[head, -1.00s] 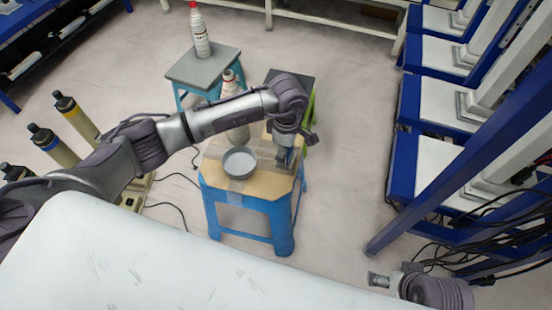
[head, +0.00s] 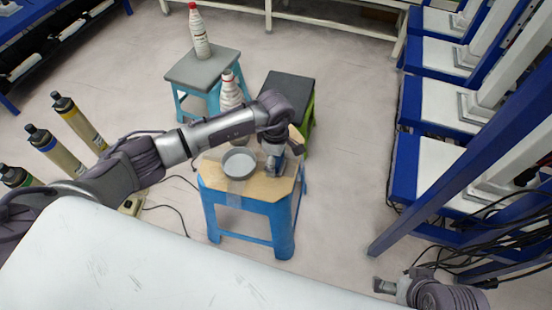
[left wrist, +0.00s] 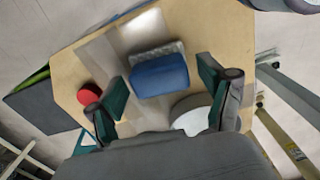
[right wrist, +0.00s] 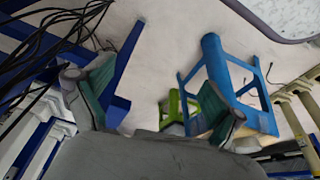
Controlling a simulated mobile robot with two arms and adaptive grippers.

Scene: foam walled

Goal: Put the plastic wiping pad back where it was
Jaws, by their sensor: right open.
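The plastic wiping pad, blue with a greyish edge, shows in the left wrist view (left wrist: 160,76) over the wooden top of the blue stool (head: 245,222). It appears just beyond and between my left fingertips (left wrist: 163,82), with gaps on both sides. My left gripper, also in the head view (head: 274,166), is open and low over the right part of the stool top. It mostly hides the pad there. I cannot tell whether the pad touches the top. My right gripper (head: 384,285) is open and empty at the lower right, away from the stool.
A grey round dish (head: 240,163) stands left of my left gripper. A red-capped bottle (head: 230,92) stands behind it. Behind are a grey stool (head: 203,68) with another bottle (head: 199,35) and a dark-topped green stool (head: 288,86). Blue racks (head: 440,190) are at right.

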